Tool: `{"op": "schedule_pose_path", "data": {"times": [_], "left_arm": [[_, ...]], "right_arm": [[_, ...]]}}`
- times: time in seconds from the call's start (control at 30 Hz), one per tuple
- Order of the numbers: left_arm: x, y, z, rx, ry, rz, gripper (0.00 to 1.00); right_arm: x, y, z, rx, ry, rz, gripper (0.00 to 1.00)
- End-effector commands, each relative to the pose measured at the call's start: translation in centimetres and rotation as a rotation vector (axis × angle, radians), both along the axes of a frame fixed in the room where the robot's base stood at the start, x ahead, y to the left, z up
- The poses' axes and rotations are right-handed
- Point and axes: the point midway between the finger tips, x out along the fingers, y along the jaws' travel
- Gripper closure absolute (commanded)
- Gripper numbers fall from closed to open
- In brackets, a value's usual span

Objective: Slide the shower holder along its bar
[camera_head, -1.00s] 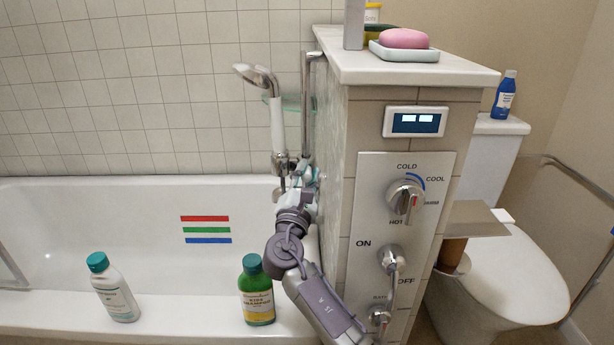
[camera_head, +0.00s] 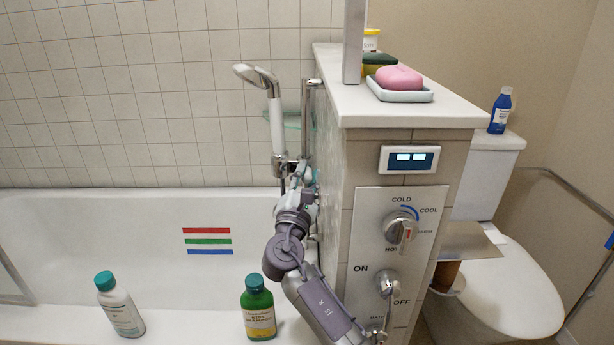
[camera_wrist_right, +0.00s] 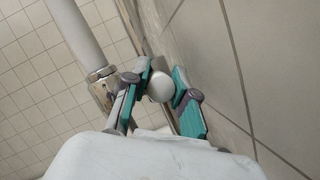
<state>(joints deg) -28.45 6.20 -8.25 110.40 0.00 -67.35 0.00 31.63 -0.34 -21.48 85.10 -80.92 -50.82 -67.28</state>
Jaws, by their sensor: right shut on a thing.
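The shower holder (camera_head: 281,160) is a chrome clamp on a vertical chrome bar (camera_head: 307,115) beside the tiled partition. It carries the white handset (camera_head: 277,125), upright with its head tilted left. My right gripper (camera_head: 308,178) is at the holder, close to the partition's left face. In the right wrist view, its teal-padded fingers (camera_wrist_right: 160,88) are shut on a white round knob (camera_wrist_right: 160,85). The chrome holder (camera_wrist_right: 101,76) shows left of the fingers there. My left gripper is not in view.
The partition top (camera_head: 408,110) bears a soap dish (camera_head: 400,96) with pink soap. A control panel (camera_head: 392,260) is on its front. A white bottle (camera_head: 119,306) and a green bottle (camera_head: 258,308) stand on the bathtub's (camera_head: 60,235) near edge. A toilet (camera_head: 505,285) stands right.

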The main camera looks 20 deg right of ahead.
Motion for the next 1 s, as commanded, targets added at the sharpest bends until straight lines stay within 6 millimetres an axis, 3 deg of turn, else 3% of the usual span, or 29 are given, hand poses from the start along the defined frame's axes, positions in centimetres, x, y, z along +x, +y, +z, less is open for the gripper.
{"op": "schedule_pose_path", "data": {"times": [0.03,0.2,0.23,0.4,0.77,1.0], "left_arm": [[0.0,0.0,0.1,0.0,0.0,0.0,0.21],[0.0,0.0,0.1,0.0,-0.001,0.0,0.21],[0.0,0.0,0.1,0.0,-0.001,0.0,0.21],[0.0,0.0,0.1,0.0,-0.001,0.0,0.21],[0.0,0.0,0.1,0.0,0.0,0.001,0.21],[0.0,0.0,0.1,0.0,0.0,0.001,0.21]], "right_arm": [[0.0,0.0,0.9,-0.004,-0.017,0.001,1.0],[0.0,0.0,0.9,-0.003,-0.016,0.002,1.0],[0.0,0.0,0.9,-0.003,-0.016,0.002,0.72],[0.0,0.0,0.7,-0.002,-0.012,0.001,0.49],[-0.5,0.3,0.1,0.001,-0.006,0.002,0.49],[-4.0,2.5,-1.3,0.001,-0.004,0.004,0.49]]}}
